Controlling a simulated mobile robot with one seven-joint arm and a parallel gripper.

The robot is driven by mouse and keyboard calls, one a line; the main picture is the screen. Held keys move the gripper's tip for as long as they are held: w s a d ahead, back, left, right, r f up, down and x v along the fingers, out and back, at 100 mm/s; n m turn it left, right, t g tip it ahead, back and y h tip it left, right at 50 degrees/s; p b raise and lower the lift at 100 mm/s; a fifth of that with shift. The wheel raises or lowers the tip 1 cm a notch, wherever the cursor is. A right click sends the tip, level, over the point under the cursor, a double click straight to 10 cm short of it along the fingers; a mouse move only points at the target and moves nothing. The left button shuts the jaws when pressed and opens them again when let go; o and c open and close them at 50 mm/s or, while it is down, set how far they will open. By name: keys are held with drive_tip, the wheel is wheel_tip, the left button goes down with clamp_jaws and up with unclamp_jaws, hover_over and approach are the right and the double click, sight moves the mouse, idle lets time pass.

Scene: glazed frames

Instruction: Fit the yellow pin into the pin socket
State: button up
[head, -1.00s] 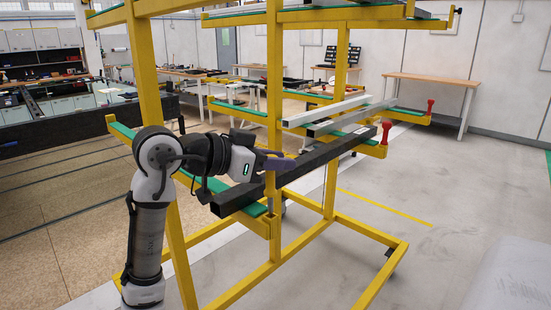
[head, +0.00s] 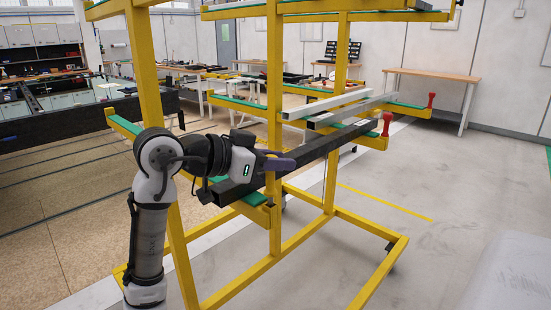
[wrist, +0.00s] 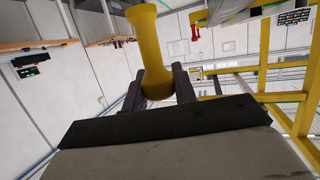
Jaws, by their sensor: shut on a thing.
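The yellow pin (wrist: 151,45) is in my gripper (wrist: 157,88) in the wrist view. It has a wide flared head, and its shaft sits between the two dark fingers, which are shut on it. In the head view my gripper (head: 279,163) is in front of a yellow upright, above the near rack arm (head: 262,219). The pin cannot be told apart from the yellow rack there. The near rack arm's outer end carries no red pin. I cannot clearly make out the pin socket in either view.
A dark square bar (head: 313,149) lies across the rack arms close below my gripper. Two light bars (head: 326,107) lie behind it. Red pins stand at the ends of other arms (head: 386,124) (head: 431,101). Open floor (head: 470,190) lies to the right.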

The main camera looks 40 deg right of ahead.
drive_tip(key=shift+f+b, duration=0.75)
drive_tip(key=shift+f, duration=0.45)
drive_tip(key=o, duration=1.1)
drive_tip(key=b+v, duration=0.2)
drive_tip(key=v, duration=1.2)
drive_tip(key=shift+d, duration=0.1)
